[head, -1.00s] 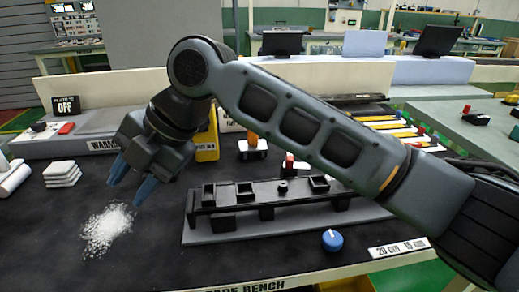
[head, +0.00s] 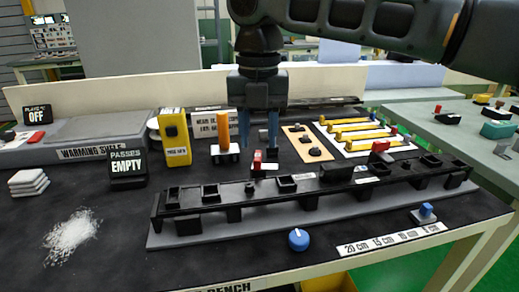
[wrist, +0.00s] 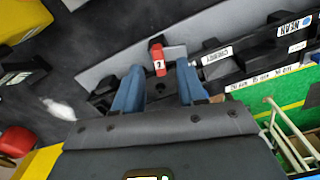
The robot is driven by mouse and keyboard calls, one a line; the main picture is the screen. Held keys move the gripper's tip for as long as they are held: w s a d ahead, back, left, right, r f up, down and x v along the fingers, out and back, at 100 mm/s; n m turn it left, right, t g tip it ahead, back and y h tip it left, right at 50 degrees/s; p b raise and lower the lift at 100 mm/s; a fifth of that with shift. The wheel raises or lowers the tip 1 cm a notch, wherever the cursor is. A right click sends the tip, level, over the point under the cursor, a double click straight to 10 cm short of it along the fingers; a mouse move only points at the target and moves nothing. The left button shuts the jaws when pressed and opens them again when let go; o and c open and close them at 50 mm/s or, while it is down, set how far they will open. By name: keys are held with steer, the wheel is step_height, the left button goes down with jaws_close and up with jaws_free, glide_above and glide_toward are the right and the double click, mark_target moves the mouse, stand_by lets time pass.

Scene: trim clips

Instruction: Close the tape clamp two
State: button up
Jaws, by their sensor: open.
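A long black trim piece (head: 235,205) lies along a grey base on the dark bench. One small red clamp lever (head: 257,160) stands upright at its back edge, left of centre. A second red clamp (head: 380,147) is at the back edge further right; I cannot read which is number two. My gripper (head: 259,138) points down with blue fingers, open and empty, just above and behind the left red lever. In the wrist view, a red lever (wrist: 157,55) with a small white label shows just beyond and between the open fingertips (wrist: 157,75); its number is unclear.
An orange-topped holder (head: 223,130) and a yellow box (head: 175,137) stand left of my gripper. Yellow tools (head: 360,135) lie on a white board at the back right. A blue knob (head: 299,239) is in front. White powder (head: 70,235) lies at the left.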

mark_target(258, 154)
steer(key=shift+f, duration=1.7)
jaws_close()
